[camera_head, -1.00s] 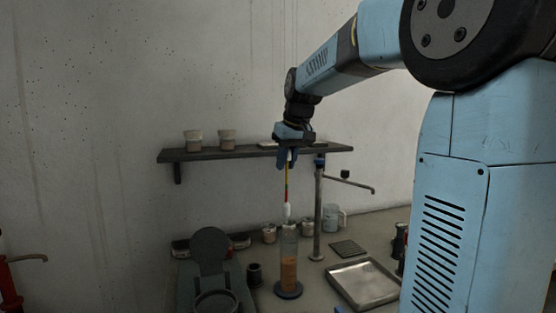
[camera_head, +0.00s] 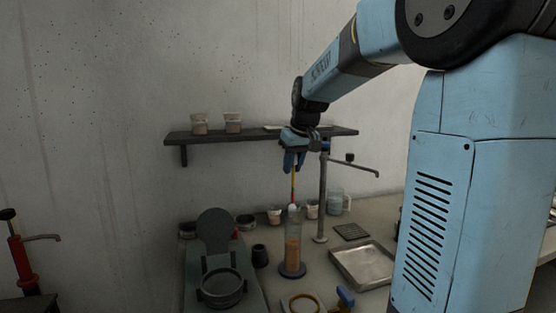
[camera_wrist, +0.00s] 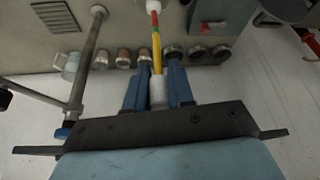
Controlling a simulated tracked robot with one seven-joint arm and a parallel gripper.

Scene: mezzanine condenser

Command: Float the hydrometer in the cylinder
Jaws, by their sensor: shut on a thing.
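The hydrometer (camera_head: 293,187) hangs upright from my gripper (camera_head: 294,168), with a red and yellow stem and a white bulb at its lower end. The clear cylinder (camera_head: 292,250) stands on a dark blue round base on the bench and holds orange-brown liquid. The white bulb shows at the cylinder's mouth, above the liquid; I cannot tell how far inside it is. In the wrist view, the blue fingers (camera_wrist: 158,88) are shut on the hydrometer's pale top, and its yellow stem (camera_wrist: 157,60) points away from them. The cylinder is not clear there.
A stand with a side arm (camera_head: 323,200) rises close to the right of the cylinder. A metal tray (camera_head: 338,262) and a dark grate (camera_head: 351,231) lie right of it. A dark cup (camera_head: 260,256) stands left. A wall shelf (camera_head: 240,134) is behind my gripper. Several jars line the back.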

